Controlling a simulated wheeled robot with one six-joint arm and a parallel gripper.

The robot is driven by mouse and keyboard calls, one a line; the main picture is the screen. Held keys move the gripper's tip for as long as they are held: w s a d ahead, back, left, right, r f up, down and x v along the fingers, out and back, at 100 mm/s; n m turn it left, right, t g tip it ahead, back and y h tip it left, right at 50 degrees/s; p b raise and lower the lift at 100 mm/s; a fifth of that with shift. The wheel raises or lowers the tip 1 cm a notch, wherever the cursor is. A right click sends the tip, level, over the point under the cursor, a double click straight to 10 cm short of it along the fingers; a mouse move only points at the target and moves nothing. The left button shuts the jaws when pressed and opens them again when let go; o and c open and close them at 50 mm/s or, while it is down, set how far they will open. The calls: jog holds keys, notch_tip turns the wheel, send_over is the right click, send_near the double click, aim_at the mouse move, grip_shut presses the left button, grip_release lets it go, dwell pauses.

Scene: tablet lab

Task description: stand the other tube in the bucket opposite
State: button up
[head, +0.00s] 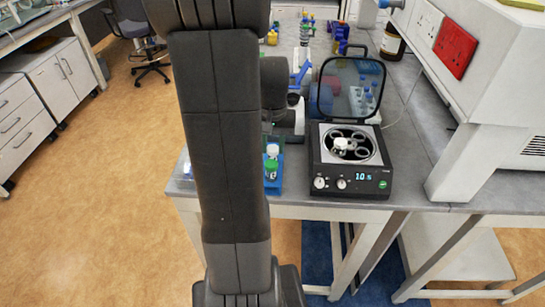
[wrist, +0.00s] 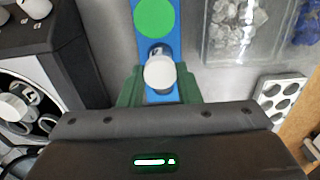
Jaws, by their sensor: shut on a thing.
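A blue rack (head: 273,187) stands on the bench left of the centrifuge, and it shows in the wrist view (wrist: 183,50). In it is a green-capped tube (head: 270,168), also in the wrist view (wrist: 154,17). My gripper (wrist: 160,88) is shut on a white-capped tube (wrist: 159,73) at the rack; the cap also shows in the head view (head: 272,150). I cannot tell whether this tube is clear of its hole. The centrifuge (head: 350,182) has its lid (head: 345,88) raised. One rotor bucket holds a white-capped tube (head: 341,144); it also shows in the wrist view (wrist: 13,107).
The wrist view shows a clear box (wrist: 240,32) of small pieces and a white holed rack (wrist: 280,96) beside the blue rack. A brown bottle (head: 392,43) stands farther back. A large white machine (head: 490,100) is at the right. My arm hides part of the bench.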

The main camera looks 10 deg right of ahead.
jog(key=shift+r+p, duration=2.95)
jog(key=shift+r, duration=0.75)
jog(key=shift+r, duration=0.2)
notch_tip(320, 180, up, 6)
jog(key=p, duration=0.2)
jog(key=shift+r+p, duration=0.15)
jog(key=shift+p, duration=0.15)
jog(key=shift+d, duration=0.1)
jog(key=d, duration=2.6)
jog(key=shift+w, duration=0.45)
jog(key=shift+f+b, duration=1)
jog(key=shift+f, duration=0.85)
